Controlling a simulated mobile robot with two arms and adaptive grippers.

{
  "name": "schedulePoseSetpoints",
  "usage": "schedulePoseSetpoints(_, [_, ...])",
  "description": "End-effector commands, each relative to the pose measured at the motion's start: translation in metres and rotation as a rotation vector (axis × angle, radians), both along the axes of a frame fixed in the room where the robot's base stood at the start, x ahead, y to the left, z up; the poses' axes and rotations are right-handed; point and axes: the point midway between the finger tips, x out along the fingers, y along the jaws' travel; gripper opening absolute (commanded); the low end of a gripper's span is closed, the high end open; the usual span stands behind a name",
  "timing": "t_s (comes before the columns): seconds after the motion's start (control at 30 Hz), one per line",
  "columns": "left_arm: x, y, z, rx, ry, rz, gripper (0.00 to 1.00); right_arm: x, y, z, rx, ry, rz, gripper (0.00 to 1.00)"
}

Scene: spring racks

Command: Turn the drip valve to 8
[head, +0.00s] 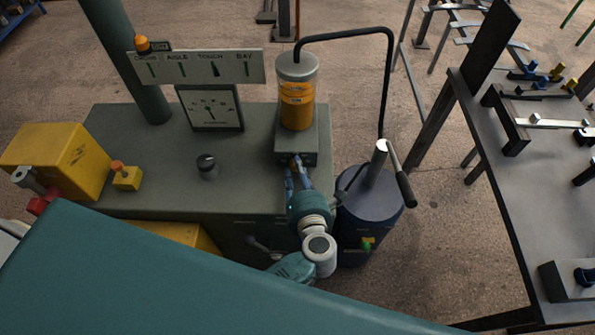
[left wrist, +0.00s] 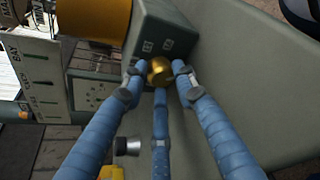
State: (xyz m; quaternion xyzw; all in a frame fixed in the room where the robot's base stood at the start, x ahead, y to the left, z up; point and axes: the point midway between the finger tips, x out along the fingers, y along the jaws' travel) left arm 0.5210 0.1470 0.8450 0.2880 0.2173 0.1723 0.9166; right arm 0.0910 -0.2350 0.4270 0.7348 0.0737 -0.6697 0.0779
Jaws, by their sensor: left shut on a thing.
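The drip valve is a small brass knob (left wrist: 160,71) on the front of a dark green block (head: 296,142). The block carries a clear cylinder of amber oil (head: 297,103). In the left wrist view, the blue fingers of my left gripper (left wrist: 159,75) are closed around the knob, one on each side and one below. In the head view, my left gripper (head: 296,168) reaches the block's front and hides the knob. Small marks (left wrist: 157,46) on the block beside the knob are too small to read. My right gripper does not show.
A green cabinet (head: 245,180) bears a black knob (head: 207,165), a dial gauge (head: 211,108) and a label sign (head: 200,68). A yellow box (head: 57,160) is at left. A dark blue drum (head: 370,205) with a lever stands close right of my gripper. A grey table (head: 520,195) is farther right.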

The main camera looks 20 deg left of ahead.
Motion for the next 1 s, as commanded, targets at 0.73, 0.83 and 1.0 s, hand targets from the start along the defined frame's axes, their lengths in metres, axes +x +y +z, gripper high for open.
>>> schedulePoseSetpoints(0.73, [-0.006, 0.005, -0.005, -0.632, -0.169, 0.004, 0.02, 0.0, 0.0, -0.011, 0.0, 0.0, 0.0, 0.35])
schedulePoseSetpoints(0.83, [-0.006, 0.006, -0.006, -0.719, -0.193, 0.003, 0.02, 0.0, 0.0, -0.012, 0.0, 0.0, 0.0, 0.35])
schedulePoseSetpoints(1.0, [-0.006, 0.006, -0.007, -0.851, -0.231, 0.003, 0.02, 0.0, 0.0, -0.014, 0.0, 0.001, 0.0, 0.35])
